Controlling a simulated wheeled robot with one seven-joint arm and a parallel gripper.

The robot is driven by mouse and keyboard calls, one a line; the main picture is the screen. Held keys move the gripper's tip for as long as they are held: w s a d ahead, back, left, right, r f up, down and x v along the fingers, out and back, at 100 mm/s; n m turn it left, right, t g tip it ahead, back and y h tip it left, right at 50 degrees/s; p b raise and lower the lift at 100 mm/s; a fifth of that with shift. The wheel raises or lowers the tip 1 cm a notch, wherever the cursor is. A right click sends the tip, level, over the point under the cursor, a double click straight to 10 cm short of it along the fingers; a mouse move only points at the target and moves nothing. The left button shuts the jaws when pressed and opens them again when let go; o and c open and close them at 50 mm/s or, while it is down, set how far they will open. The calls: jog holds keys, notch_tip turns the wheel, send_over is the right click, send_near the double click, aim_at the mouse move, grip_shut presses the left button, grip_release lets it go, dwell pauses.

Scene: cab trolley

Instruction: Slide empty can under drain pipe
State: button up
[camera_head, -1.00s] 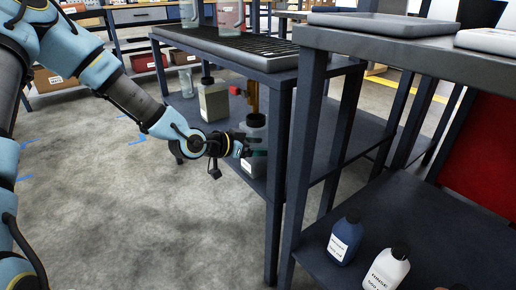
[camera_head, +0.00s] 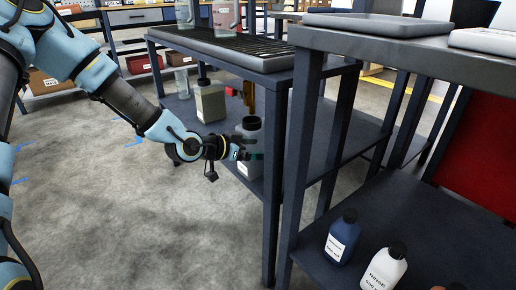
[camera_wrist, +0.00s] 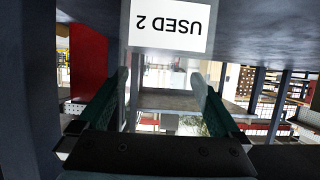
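A grey can (camera_head: 250,133) with a dark cap stands on the trolley's lower shelf, just behind the front leg. In the wrist view, a grey surface with an upside-down "USED 2" label (camera_wrist: 170,25) fills the top. My gripper (camera_head: 248,154) is at the grey can's side. In the wrist view its green fingers (camera_wrist: 163,88) are apart, with a gap between them; whether they touch the can is unclear. A beige can (camera_head: 210,103) with a dark cap stands further back on the shelf.
The trolley's front leg (camera_head: 276,180) stands close to the right of my gripper. The grated tray (camera_head: 230,47) is on top. A clear container (camera_head: 182,83) stands at the back left. A blue bottle (camera_head: 342,238) and a white bottle (camera_head: 385,268) stand on the nearer lower shelf.

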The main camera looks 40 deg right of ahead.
jog(key=w+a+r+n+t+y+p, duration=0.1)
jog(key=w+a+n+y, duration=0.25)
jog(key=a, duration=0.95)
jog(key=w+a+r+n+t+y+p, duration=0.1)
jog(key=w+a+n+t+y, duration=0.2)
jog(key=a, duration=1.1)
jog(key=w+a+r+n+y+p, duration=0.1)
jog(key=w+a+n+y, duration=0.3)
jog(key=a, duration=0.9)
jog(key=s+a+r+n+g+y, duration=0.2)
jog(key=s+a+r+n+y, duration=0.1)
jog(key=s+a+r+n, duration=0.5)
notch_tip(320, 180, up, 28)
jog(key=w+a+m+p, duration=0.1)
jog(key=p, duration=2.8)
jog(key=shift+w+r+p, duration=0.25)
jog(key=shift+p, duration=0.15)
